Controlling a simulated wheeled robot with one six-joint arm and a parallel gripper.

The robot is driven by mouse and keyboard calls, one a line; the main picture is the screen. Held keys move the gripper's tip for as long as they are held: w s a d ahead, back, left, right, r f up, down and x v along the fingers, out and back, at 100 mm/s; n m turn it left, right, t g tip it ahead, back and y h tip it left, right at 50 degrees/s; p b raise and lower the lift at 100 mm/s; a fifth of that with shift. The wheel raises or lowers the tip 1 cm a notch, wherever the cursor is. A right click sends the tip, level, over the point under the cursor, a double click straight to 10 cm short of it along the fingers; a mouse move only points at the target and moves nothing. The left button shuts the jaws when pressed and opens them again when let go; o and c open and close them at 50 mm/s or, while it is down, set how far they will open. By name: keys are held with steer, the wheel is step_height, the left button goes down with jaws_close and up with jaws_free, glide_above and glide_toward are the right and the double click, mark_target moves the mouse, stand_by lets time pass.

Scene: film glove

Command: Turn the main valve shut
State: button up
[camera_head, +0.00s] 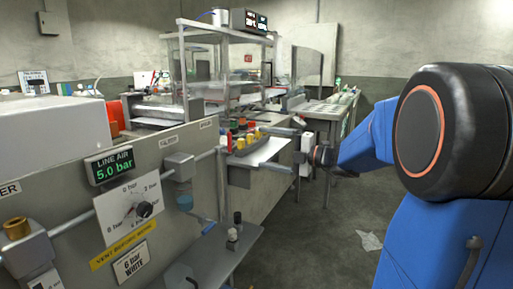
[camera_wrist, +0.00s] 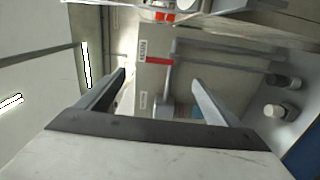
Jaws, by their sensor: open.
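My gripper (camera_head: 260,147) reaches in from the right toward the grey panel (camera_head: 190,140). Its two fingers are apart and empty; they also show in the wrist view (camera_wrist: 160,77). A short red bar (camera_wrist: 158,60), perhaps the main valve's handle, lies ahead, roughly between the fingertips in that view, beside a small white label whose text I cannot read. A small red part (camera_head: 229,143) on the panel near the fingers may be the same handle. I see no contact between fingers and bar. The valve body is not clear.
The panel carries a 5.0 bar display (camera_head: 110,166), a dial (camera_head: 138,210), a brass knob (camera_head: 17,228) and grey piping. A shelf (camera_head: 225,260) with small dark and white knobs juts out below. A clear enclosure (camera_head: 225,65) stands behind. Floor at right is mostly free.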

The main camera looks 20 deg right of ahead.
steer(key=shift+v, duration=1.25)
steer(key=s+a+f+n+g+h, duration=0.2)
steer(key=s+a+f+n+g, duration=0.2)
steer(key=s+a+f+n, duration=0.45)
steer(key=s+a+f+n+g+h, duration=0.2)
steer(key=s+a+f+n+g, duration=0.35)
steer(key=s+n, duration=0.65)
steer(key=s+d+f+n+h, duration=0.3)
steer(key=s+n, duration=0.3)
steer(key=n, duration=0.6)
steer(key=s+d+f+n+h, duration=0.3)
steer(key=s+n, duration=0.3)
steer(key=n, duration=0.7)
steer(key=shift+d+f+t+h, duration=0.35)
steer(key=shift+d+h, duration=0.1)
steer(key=shift+h, duration=0.45)
